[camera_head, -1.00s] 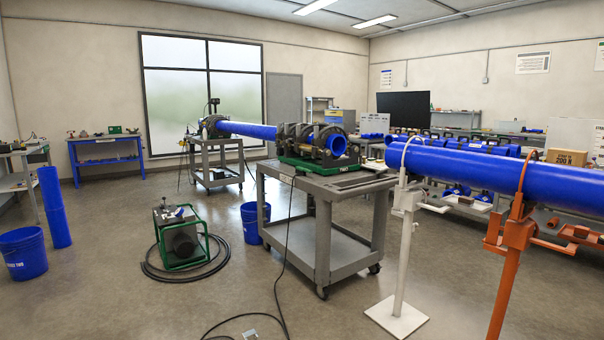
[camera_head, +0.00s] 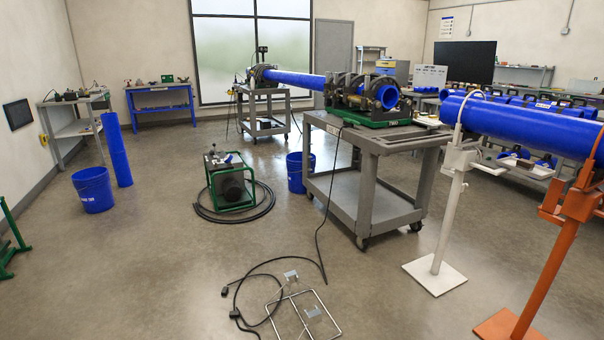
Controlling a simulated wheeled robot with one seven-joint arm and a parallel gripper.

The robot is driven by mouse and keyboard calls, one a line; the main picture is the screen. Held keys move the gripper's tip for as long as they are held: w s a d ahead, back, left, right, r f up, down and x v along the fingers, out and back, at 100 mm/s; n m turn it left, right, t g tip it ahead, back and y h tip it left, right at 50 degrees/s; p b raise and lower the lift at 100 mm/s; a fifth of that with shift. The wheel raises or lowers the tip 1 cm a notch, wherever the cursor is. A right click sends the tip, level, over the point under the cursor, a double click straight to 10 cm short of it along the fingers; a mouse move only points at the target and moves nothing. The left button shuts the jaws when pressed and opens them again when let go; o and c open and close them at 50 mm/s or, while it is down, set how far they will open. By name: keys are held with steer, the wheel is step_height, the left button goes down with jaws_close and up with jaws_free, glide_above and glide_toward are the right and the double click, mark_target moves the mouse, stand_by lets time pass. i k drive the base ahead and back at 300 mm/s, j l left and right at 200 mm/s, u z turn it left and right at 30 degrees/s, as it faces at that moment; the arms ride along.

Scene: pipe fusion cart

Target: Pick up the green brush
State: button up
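I cannot make out a green brush in this view. A small green item (camera_head: 167,78) sits on the blue workbench (camera_head: 160,89) at the back left, but it is too small to identify. My gripper is out of the picture.
A grey cart (camera_head: 385,143) carries the green-based pipe machine (camera_head: 370,115). A green-framed unit (camera_head: 230,183) with a coiled hose, blue buckets (camera_head: 92,190) and cables with a wire frame (camera_head: 303,315) are on the floor.

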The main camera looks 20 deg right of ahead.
mark_target(350, 123)
steer(key=i+l+z, duration=0.55)
steer(key=i, duration=0.75)
steer(key=i+j+z, duration=0.1)
steer(key=i+z, duration=0.2)
steer(key=i, duration=0.7)
